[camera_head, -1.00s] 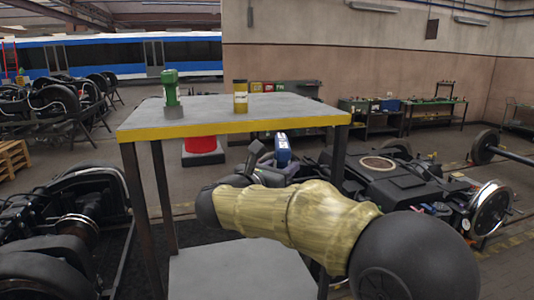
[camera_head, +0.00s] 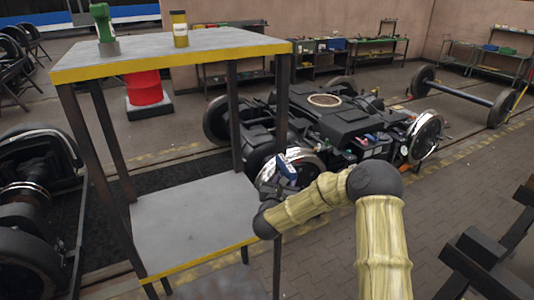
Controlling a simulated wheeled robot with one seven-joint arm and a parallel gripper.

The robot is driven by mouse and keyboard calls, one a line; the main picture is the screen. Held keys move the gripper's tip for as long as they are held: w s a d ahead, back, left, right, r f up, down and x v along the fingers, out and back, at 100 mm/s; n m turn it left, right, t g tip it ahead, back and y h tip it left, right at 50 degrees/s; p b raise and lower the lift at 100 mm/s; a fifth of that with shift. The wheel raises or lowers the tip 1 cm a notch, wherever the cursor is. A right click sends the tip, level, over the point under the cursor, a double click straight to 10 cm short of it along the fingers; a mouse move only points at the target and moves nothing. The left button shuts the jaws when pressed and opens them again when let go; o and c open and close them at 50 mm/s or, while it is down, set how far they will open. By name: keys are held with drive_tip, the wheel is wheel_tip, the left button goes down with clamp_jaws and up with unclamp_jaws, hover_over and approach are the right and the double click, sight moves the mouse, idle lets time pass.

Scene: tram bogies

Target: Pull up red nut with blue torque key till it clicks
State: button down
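My gripper (camera_head: 280,183) is at the end of my yellow-sleeved arm, beside the right legs of the table. A blue tool (camera_head: 287,167), which looks like the torque key, is at its fingers, and it appears shut on it. The key is tilted and in front of a bogie wheel. The black bogie (camera_head: 335,117) stands behind and to the right, apart from the key. Small coloured parts (camera_head: 371,138) show on its near side. They are too small for me to tell which one is the red nut.
A yellow-edged table (camera_head: 170,57) with a lower shelf (camera_head: 195,222) stands at left. On top are a green tool (camera_head: 103,25) and a yellow can (camera_head: 180,30). A red barrel (camera_head: 144,88) stands behind. Dark beams (camera_head: 490,250) lie at lower right. Paved floor between is open.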

drive_tip(key=s+d+f+n+y, duration=0.1)
drive_tip(key=s+d+f+y, duration=0.2)
drive_tip(key=f, duration=0.5)
drive_tip(key=s+d+f+n+b, duration=0.1)
drive_tip(key=s+d+f, duration=0.25)
drive_tip(key=f, duration=0.45)
drive_tip(key=s+d+f+n+y, duration=0.1)
drive_tip(key=s+d+f+y, duration=0.15)
drive_tip(key=s+f, duration=0.35)
drive_tip(key=shift+t, duration=0.4)
drive_tip(key=s, duration=0.1)
drive_tip(key=s+f, duration=0.1)
drive_tip(key=s, duration=0.1)
drive_tip(key=s+f, duration=0.1)
drive_tip(key=s, duration=0.1)
drive_tip(key=shift+d+f, duration=0.2)
drive_tip(key=shift+d, duration=0.15)
drive_tip(key=shift+a, duration=0.1)
